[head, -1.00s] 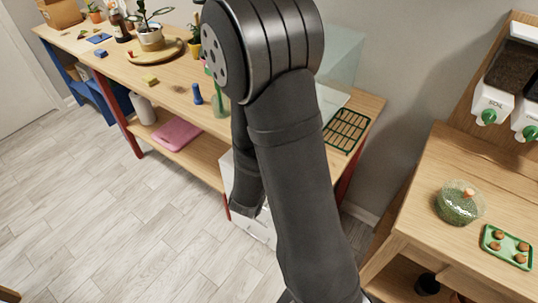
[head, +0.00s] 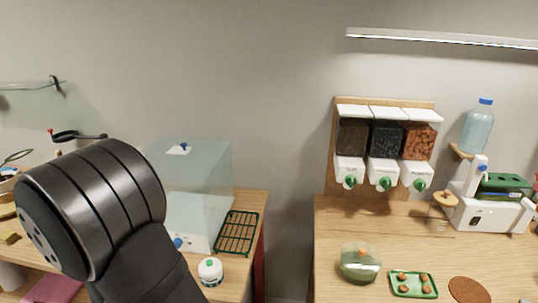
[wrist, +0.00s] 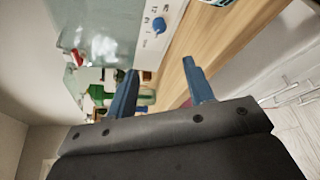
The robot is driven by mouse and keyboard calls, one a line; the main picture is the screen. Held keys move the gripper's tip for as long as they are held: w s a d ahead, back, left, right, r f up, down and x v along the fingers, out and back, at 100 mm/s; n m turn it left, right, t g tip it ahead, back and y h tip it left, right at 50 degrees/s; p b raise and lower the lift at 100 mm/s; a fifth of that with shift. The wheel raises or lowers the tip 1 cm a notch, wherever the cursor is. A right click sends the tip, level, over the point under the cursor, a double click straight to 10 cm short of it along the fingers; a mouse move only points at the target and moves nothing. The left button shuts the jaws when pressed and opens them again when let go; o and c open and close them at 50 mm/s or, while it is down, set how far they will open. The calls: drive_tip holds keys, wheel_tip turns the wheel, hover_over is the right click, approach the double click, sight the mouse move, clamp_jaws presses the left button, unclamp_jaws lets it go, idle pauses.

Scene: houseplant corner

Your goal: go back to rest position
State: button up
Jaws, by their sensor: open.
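My gripper (wrist: 160,92) shows in the wrist view with its two blue fingers spread apart. Nothing is between the fingers. Past them are a wooden bench top (wrist: 192,40) and a white panel with a blue knob (wrist: 158,24). In the head view my dark arm covers the lower left, and my gripper is out of that picture.
A clear glass case (head: 205,180) stands on the left bench, with a green rack (head: 237,232) and a small white pot (head: 210,271) near it. A gap separates the benches.

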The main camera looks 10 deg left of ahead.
drive_tip(key=x, duration=1.7)
drive_tip(key=shift+w, duration=0.15)
drive_tip(key=shift+r, duration=0.1)
drive_tip(key=shift+n+h, duration=0.3)
drive_tip(key=shift+n, duration=0.2)
drive_tip(key=shift+a+r+n+g+h, duration=0.1)
drive_tip(key=shift+n+g+h, duration=0.2)
drive_tip(key=shift+n+h, duration=0.5)
drive_tip(key=shift+a+n+h, duration=0.2)
drive_tip(key=shift+n+h, duration=0.8)
drive_tip(key=shift+n, duration=1.2)
drive_tip(key=shift+v, duration=1.1)
